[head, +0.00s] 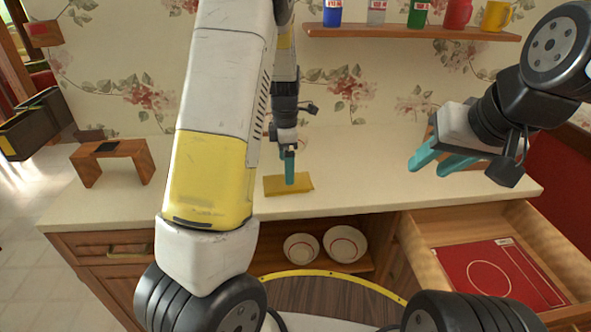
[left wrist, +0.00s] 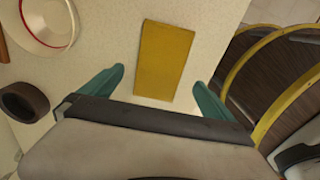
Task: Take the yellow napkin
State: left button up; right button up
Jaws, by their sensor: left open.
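The yellow napkin (head: 299,185) lies flat on the cream countertop near its front edge. In the left wrist view the napkin (left wrist: 160,57) sits just ahead of and between the two teal fingers. My left gripper (head: 289,168) points down at the napkin, partly in front of it in the head view.
A small wooden stand (head: 110,158) is on the counter's left. An open drawer (head: 440,285) holding a red item is below right. Bowls (head: 301,248) sit on a lower shelf. A bowl (left wrist: 48,45) and a dark ring-shaped object (left wrist: 24,102) show in the left wrist view.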

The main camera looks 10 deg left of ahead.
aim_at(306, 191)
pick_arm(q)
notch_tip(306, 191, down, 5)
jog(key=shift+w+d+f, duration=0.1)
jog(key=shift+f, duration=0.1)
jog(key=shift+c, duration=0.2)
jog(key=c, duration=1.5)
